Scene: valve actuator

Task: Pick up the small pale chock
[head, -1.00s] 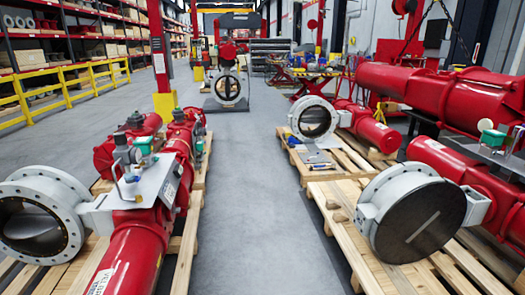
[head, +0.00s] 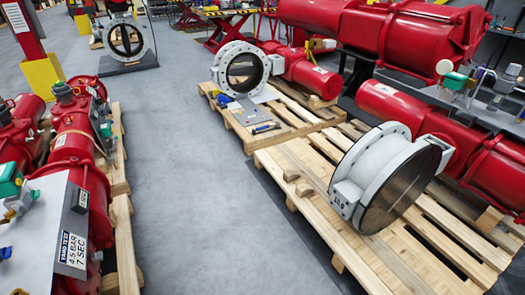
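Two small pale wooden blocks lie on the left part of the near right pallet, left of the grey flanged valve: one block (head: 291,175) is a little farther back, and the other block (head: 305,189) is just in front of it. Another pale wooden block (head: 489,220) stands at the right of the same pallet, beside the red cylinder. I cannot tell which of these is the chock. My gripper is not in view.
The near right pallet (head: 290,155) carries the grey valve (head: 350,190) with a red actuator (head: 400,108). A farther pallet (head: 235,125) holds another valve and tools. Red actuators on a left pallet (head: 125,235) flank a clear grey floor aisle (head: 195,180).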

